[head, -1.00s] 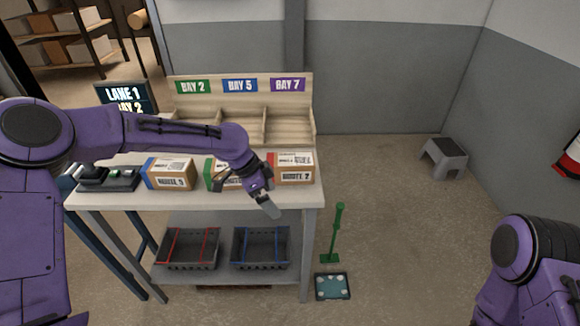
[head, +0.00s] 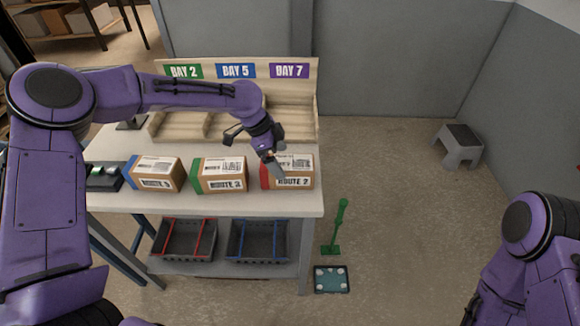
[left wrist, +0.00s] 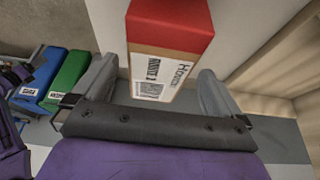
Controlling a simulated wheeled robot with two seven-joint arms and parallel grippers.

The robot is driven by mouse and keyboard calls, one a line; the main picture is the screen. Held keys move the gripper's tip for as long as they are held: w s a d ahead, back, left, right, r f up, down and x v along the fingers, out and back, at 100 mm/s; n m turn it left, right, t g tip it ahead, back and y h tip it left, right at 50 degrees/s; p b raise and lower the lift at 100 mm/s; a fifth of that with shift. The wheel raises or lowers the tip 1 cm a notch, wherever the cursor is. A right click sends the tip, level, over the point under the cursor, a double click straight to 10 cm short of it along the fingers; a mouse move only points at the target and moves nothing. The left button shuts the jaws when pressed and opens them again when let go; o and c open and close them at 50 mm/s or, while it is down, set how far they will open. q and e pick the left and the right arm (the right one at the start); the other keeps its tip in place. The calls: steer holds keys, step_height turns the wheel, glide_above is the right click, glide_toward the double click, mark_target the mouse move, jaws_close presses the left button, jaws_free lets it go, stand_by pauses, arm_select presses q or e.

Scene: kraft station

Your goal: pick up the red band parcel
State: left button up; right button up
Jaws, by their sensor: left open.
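The red band parcel (head: 300,181) is a brown box with a red left end and a "Route 7" label, at the right end of the bench. In the left wrist view the parcel (left wrist: 168,62) lies ahead of the jaws, its red part at the top and its labelled side towards me. My left gripper (head: 272,160) is over the parcel's left part in the head view and hides some of it. In the left wrist view the left gripper (left wrist: 157,75) is open, one finger on either side of the parcel. I cannot tell whether they touch it.
A green band parcel (head: 222,176) and a blue band parcel (head: 158,174) stand to the left on the bench (head: 250,204). A wooden bay rack (head: 185,125) is behind. Two dark crates (head: 185,256) (head: 258,258) sit on the lower shelf. The floor at right is mostly clear.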

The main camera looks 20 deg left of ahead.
mark_target(288, 171)
arm_select(q)
steer(key=shift+s+f, duration=0.15)
steer(key=shift+f, duration=0.2)
steer(key=x, duration=0.1)
steer(key=p+x, duration=0.1)
steer(key=x, duration=0.1)
steer(key=p+x, duration=0.1)
steer(key=x, duration=0.1)
steer(key=shift+w+d+f, duration=0.1)
steer(key=shift+w+d, duration=0.15)
steer(key=shift+w, duration=0.05)
steer(key=shift+d+f, duration=0.1)
steer(key=shift+s, duration=0.1)
steer(key=shift+c, duration=0.3)
